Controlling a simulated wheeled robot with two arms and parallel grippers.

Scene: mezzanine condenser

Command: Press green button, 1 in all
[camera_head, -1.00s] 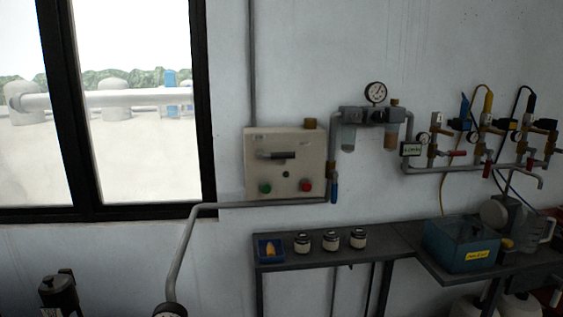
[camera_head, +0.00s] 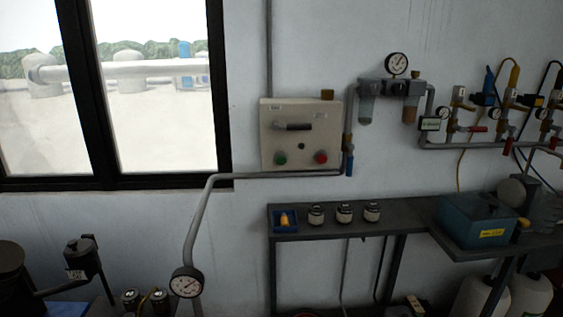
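The green button (camera_head: 281,159) is at the lower left of a beige control box (camera_head: 301,111) on the wall, near the middle of the head view. A red button (camera_head: 321,157) sits to its right, with a small dark knob (camera_head: 301,146) between and above them. A dark horizontal handle (camera_head: 293,127) is higher on the box. Neither of my grippers shows in this view.
A grey pipe (camera_head: 198,224) with a gauge (camera_head: 186,283) runs below the box. A narrow dark shelf (camera_head: 330,228) holds several small jars and a blue tray (camera_head: 285,228). A teal box (camera_head: 477,221) stands right. A window (camera_head: 160,100) is left.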

